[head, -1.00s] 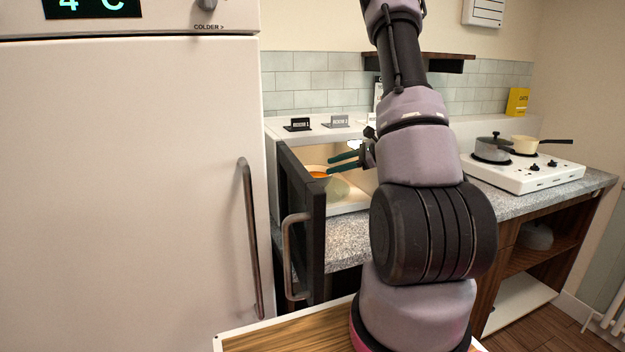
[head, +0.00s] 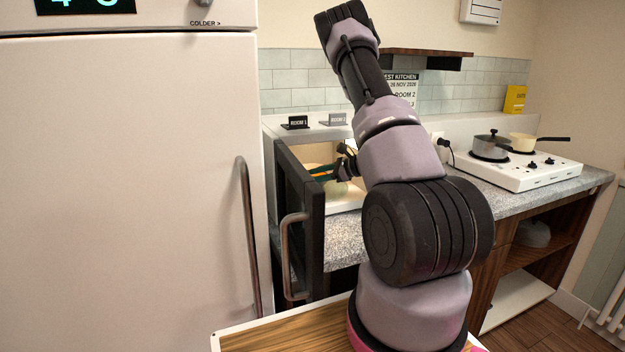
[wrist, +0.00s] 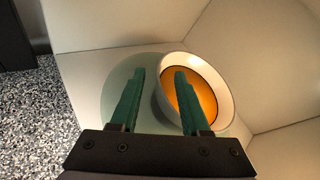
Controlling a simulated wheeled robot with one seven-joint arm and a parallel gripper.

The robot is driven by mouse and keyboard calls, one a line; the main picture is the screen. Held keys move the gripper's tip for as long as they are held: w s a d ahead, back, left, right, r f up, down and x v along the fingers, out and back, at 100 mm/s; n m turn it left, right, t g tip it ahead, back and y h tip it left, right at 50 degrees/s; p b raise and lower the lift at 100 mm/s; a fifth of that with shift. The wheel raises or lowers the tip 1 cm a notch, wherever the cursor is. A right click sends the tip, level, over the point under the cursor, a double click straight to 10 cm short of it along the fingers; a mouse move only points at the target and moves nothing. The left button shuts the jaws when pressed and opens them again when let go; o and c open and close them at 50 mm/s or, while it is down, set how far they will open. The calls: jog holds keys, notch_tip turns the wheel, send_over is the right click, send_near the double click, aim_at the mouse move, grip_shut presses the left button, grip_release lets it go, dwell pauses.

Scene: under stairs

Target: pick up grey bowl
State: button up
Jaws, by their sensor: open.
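A pale grey-white bowl (wrist: 222,88) with orange contents sits inside the open microwave, on the right part of a round glass turntable (wrist: 116,78). My gripper (wrist: 158,76) is open, with two green fingers reaching in over it. In the wrist view the right finger overlaps the bowl's inside and the left finger lies outside its left rim. I cannot tell whether either finger touches the bowl. In the head view my gripper (head: 322,172) is inside the microwave and the bowl is mostly hidden behind the door and fingers.
The dark microwave door (head: 301,215) stands open on the left, close to my gripper. A tall fridge (head: 130,180) is further left. A white hob (head: 525,168) with pans stands on the right of the counter. A grey rounded object (head: 535,234) sits on the lower shelf.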

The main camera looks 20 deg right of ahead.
jog(key=shift+w+a+f, duration=0.25)
jog(key=shift+w+a, duration=0.1)
jog(key=shift+w, duration=0.1)
grip_shut()
dwell(1.1)
